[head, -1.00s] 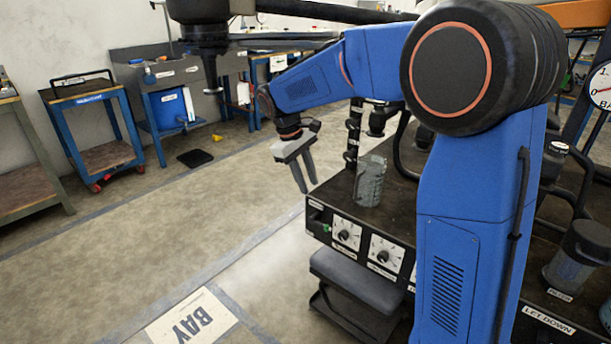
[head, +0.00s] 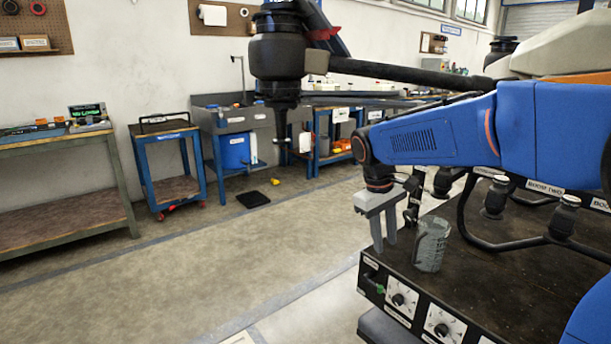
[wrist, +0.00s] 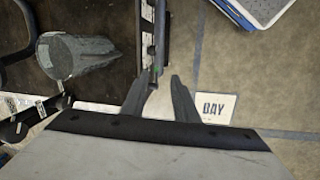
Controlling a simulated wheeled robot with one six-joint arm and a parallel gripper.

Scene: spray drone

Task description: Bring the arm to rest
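My gripper (head: 384,245) is at the left edge of the black bench in the head view, fingers pointing down. In the wrist view its two fingers (wrist: 161,85) stand apart with nothing held between them. My blue arm reaches in from the right of the head view. A grey-green ribbed jar (head: 431,245) stands upright on the bench top, just right of the gripper and apart from it. The jar also shows in the wrist view (wrist: 80,54), left of the fingers.
The black bench (head: 500,290) has dials on its front and black hoses and fittings on top. A large drone arm with a dark motor (head: 277,55) hangs above. A blue cart (head: 170,165) and a workbench (head: 65,150) stand by the wall.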

